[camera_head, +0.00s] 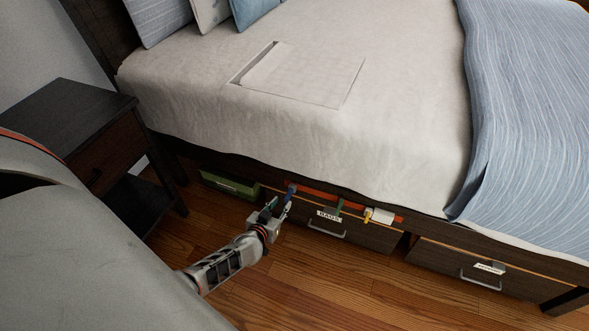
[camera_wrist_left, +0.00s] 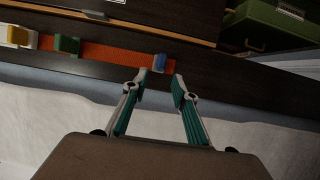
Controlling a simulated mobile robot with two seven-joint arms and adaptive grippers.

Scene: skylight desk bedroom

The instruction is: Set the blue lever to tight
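The blue lever (camera_head: 291,190) is at the left end of an orange strip (camera_head: 318,195) on the bed's side rail. In the left wrist view the blue lever (camera_wrist_left: 159,63) is a small block on the orange strip (camera_wrist_left: 110,54), just beyond the gap between my fingertips. My left gripper (camera_head: 280,205) is open beside the lever; in the wrist view its two green-padded fingers (camera_wrist_left: 158,84) stand apart with nothing between them. I cannot tell whether a finger touches the lever. No tight marking is readable. My right gripper is not in view.
A green lever (camera_head: 339,206) and a white and yellow piece (camera_head: 380,215) sit farther right on the strip. Below are dark drawers (camera_head: 350,238) with handles and labels. A green case (camera_head: 229,184) lies under the bed. A nightstand (camera_head: 85,125) stands left. The wooden floor (camera_head: 320,285) is clear.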

